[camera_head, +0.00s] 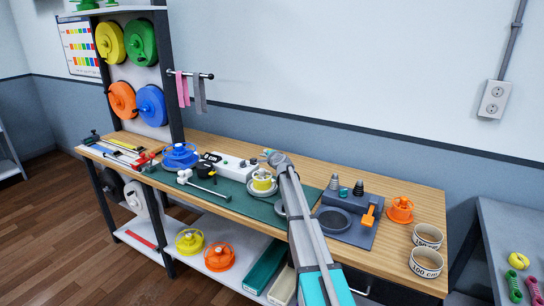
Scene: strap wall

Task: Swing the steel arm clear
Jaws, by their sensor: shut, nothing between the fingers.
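A thin steel arm (208,188) lies across the green mat on the workbench, left of centre. It runs from a light grey knob at its left end to a dark tip at its lower right, near the mat's front edge. My gripper (268,155) is shut and empty. It is at the back of the bench, to the right of the steel arm and apart from it. My own arm reaches up from the bottom and covers part of the mat. The fingertips are small here, and contact with anything below them cannot be told.
Between gripper and steel arm stand a white box (233,166) and a yellow spool (263,181). A black-topped piece (206,169) and blue reel (180,154) are close behind the steel arm. A dark tray (350,226) is at right. The mat's front left is clear.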

